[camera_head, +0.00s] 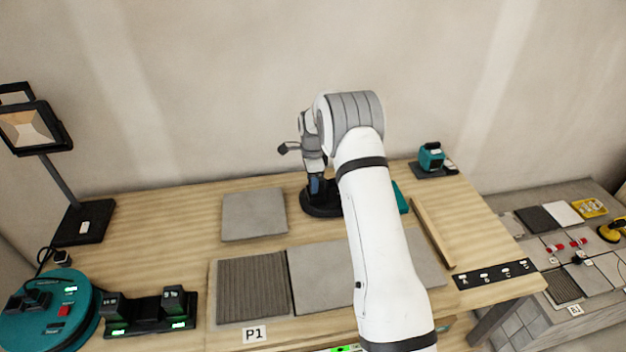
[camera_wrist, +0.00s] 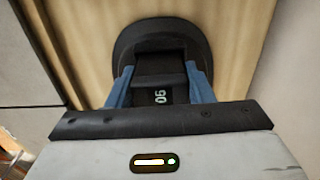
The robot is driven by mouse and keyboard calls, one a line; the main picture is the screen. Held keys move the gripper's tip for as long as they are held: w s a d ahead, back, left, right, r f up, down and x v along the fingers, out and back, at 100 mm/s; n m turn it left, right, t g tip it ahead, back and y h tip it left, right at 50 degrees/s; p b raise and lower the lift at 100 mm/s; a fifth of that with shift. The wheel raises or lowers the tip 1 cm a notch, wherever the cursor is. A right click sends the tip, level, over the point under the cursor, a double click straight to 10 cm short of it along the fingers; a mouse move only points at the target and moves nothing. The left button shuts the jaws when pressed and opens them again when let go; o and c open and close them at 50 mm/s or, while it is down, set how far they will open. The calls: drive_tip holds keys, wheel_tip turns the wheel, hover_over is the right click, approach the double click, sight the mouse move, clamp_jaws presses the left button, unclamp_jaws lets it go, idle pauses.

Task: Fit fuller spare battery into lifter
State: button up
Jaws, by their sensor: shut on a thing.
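My gripper (camera_wrist: 160,88) is shut on a black battery (camera_wrist: 160,97), with its blue fingers on both sides of it. A pale two-digit label shows sideways on the battery, perhaps "90". In the wrist view a dark round base (camera_wrist: 128,42) with a raised block lies right beyond the fingertips; it seems to be the lifter. I cannot tell whether the battery is seated in it or only over it. In the head view my gripper (camera_head: 317,186) points down at this dark base (camera_head: 312,207). My arm hides its right side, where a teal part (camera_head: 401,198) shows.
A black dock (camera_head: 150,325) with two dark units and green lights stands front left, beside a round teal device (camera_head: 45,318). A lamp (camera_head: 80,220) stands at the left. Grey tiles (camera_head: 253,214) lie mid-table. A teal tool (camera_head: 431,157) stands back right; a wooden strip (camera_head: 432,230) lies right.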

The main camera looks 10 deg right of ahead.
drive_tip(key=shift+f+b, duration=0.75)
drive_tip(key=shift+f, duration=0.3)
idle(0.4)
drive_tip(key=o, duration=1.1)
drive_tip(key=shift+r, duration=0.1)
wheel_tip(320, 180, up, 8)
drive_tip(key=shift+f+b, duration=0.15)
drive_tip(key=shift+b, duration=0.5)
